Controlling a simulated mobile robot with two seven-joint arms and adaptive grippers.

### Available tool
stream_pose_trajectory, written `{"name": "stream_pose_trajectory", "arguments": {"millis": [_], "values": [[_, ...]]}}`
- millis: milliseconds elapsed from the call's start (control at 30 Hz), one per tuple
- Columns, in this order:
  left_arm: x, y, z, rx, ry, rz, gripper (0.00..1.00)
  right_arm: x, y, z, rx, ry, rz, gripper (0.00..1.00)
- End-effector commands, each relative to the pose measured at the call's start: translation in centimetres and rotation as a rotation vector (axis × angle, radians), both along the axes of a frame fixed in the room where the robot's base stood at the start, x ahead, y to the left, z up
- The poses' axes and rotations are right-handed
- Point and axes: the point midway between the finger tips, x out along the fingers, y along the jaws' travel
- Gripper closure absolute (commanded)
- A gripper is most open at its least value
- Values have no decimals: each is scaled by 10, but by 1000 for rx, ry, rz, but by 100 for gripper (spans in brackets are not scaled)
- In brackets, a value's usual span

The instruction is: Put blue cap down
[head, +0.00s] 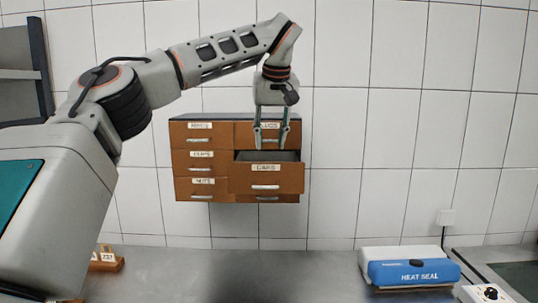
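No blue cap shows in the head view. My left gripper (270,147) points down in front of the wooden drawer cabinet (201,141), its two fingers apart with nothing visible between them. The drawer labelled CAPS (265,186) is pulled out, and the fingertips are just above its opening. The drawer's floor is hidden behind its front, so I cannot tell what lies inside. My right gripper is not in view.
The other cabinet drawers look closed. A grey metal worktop (250,275) runs below, mostly clear in the middle. A blue and white heat sealer (412,271) sits at right. A grey shelf (22,75) hangs at upper left.

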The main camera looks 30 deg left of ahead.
Motion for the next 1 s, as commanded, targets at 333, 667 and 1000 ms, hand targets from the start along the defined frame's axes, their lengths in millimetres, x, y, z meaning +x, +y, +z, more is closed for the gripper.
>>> {"name": "stream_pose_trajectory", "arguments": {"millis": [333, 667, 1000], "values": [[-9, -8, 25, -1, 0, 1, 67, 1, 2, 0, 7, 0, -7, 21], [-9, -8, 25, -1, 1, 0, 67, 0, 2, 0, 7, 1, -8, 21], [-8, -8, 25, -1, 1, 0, 67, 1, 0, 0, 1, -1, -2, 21]]}}
